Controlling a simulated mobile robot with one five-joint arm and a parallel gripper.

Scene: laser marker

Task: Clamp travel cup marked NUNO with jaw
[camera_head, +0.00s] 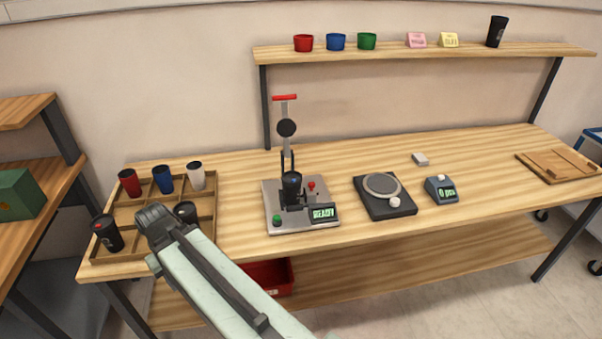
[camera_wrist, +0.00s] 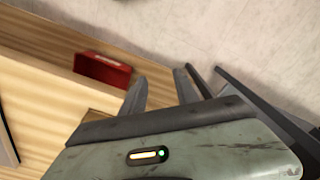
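A wooden divided tray (camera_head: 208,225) stands at the left end of the bench. It holds a red cup (camera_head: 130,183), a blue cup (camera_head: 163,179), a white cup (camera_head: 195,176), a black cup (camera_head: 107,232) and a dark cup (camera_head: 186,209) partly behind my arm. No name is readable on any cup. The marker machine (camera_head: 272,200) has a red-topped lever, a READY display and a dark cylindrical part (camera_head: 292,184) at its middle; I cannot tell whether that is a cup or the jaw. My gripper (camera_wrist: 160,80) has its fingers apart with nothing between them.
A round-plate scale (camera_head: 382,187), a small display box (camera_head: 441,190) and a wooden board (camera_head: 560,166) lie right of the machine. A shelf (camera_head: 420,50) above holds small cups, cards and a black tumbler (camera_head: 497,31). A red bin (camera_head: 268,277) sits below; it shows in the wrist view (camera_wrist: 103,70).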

